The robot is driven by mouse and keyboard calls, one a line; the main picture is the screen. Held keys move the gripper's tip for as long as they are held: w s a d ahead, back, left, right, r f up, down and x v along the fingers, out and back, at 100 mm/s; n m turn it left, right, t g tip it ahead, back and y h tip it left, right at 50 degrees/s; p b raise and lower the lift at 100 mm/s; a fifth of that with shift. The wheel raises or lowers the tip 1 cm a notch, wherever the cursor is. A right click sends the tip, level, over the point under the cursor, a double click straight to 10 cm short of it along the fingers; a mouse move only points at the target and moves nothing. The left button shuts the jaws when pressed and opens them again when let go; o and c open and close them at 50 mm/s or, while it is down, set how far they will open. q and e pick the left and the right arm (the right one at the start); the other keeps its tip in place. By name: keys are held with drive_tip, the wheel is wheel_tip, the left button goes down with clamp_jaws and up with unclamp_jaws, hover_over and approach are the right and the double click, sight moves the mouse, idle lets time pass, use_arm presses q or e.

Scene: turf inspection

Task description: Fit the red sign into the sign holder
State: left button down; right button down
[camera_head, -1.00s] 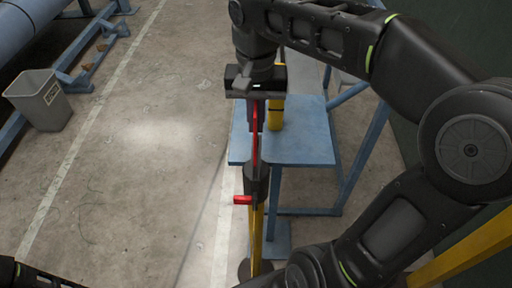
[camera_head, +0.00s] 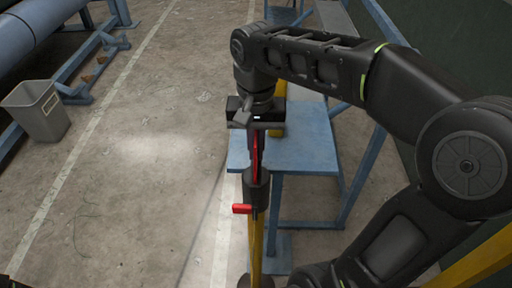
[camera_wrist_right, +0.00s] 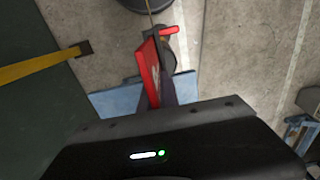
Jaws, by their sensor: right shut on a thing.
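The red sign (camera_head: 256,152) is seen nearly edge-on in the head view, upright below my right gripper (camera_head: 256,134). My right gripper is shut on it. The sign holder (camera_head: 256,190) is a dark socket on a yellow post, with a red handle (camera_head: 241,209) sticking out to the left. The sign's lower end meets the top of the holder; I cannot tell whether it is inside the slot. In the right wrist view the sign (camera_wrist_right: 149,72) shows its red edge and part of its face beside the dark holder (camera_wrist_right: 168,52). My left gripper is out of view.
A blue table (camera_head: 307,142) stands just behind and right of the holder, with a yellow cylinder (camera_head: 279,120) on it, partly hidden by my right arm. A grey bin (camera_head: 38,112) stands at the left. The concrete floor left of the post is clear.

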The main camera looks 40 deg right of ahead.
drive_tip(key=shift+f, duration=0.2)
drive_tip(key=c, duration=1.6)
unclamp_jaws()
drive_tip(key=shift+r, duration=0.1)
drive_tip(key=shift+r, duration=0.1)
wheel_tip(320, 180, up, 3)
drive_tip(key=shift+f, duration=0.2)
wheel_tip(320, 180, up, 5)
drive_tip(key=p, duration=0.4)
drive_tip(key=shift+p, duration=0.35)
